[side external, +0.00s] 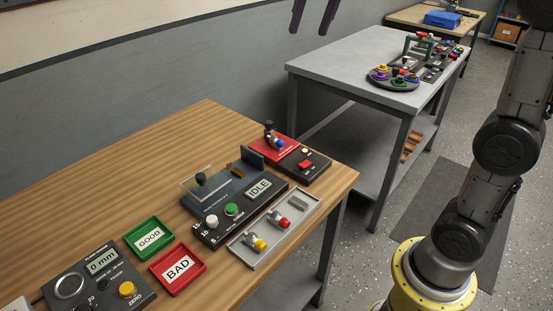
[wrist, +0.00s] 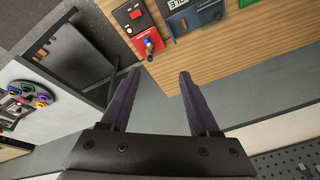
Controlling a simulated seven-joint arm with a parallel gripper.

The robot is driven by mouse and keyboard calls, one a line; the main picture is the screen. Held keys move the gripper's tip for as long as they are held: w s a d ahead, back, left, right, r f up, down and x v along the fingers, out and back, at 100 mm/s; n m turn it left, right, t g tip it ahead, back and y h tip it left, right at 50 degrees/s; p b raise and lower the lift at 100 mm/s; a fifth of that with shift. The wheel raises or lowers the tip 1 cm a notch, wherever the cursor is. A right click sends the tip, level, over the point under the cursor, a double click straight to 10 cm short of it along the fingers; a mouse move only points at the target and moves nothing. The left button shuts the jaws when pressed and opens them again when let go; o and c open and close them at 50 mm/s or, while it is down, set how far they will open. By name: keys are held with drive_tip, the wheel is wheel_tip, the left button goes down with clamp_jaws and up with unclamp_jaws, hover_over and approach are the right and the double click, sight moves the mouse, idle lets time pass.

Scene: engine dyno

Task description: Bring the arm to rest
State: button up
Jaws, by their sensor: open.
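My gripper (wrist: 160,73) is open, with its two dark purple fingers apart and nothing between them in the wrist view. In the side external view, the fingertips of my gripper (side external: 309,32) hang at the top edge, against the wall, apart from every object. The rest of the gripper is cut off above the frame.
The wooden bench (side external: 200,125) holds a dyno unit reading IDLE (side external: 258,188), a grey tray (side external: 268,238) with parts, a green GOOD tray (side external: 148,238), a red BAD tray (side external: 177,268) and a gauge (side external: 100,285). A grey table (side external: 330,65) stands behind. The bench's back left is clear.

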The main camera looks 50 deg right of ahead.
drive_tip(key=s+a+f+n+t, duration=0.1)
drive_tip(key=s+a+f+n, duration=0.15)
drive_tip(key=s, duration=0.75)
drive_tip(key=s+f+n, duration=0.2)
drive_tip(key=s+f, duration=0.3)
drive_tip(key=f, duration=0.3)
drive_tip(key=s+f+n+t, duration=0.1)
drive_tip(key=s+f+n, duration=0.1)
drive_tip(key=s+f, duration=0.3)
wheel_tip(320, 180, down, 4)
drive_tip(key=shift+s+a+r, duration=0.1)
drive_tip(key=shift+s+a, duration=0.2)
drive_tip(key=shift+s, duration=0.1)
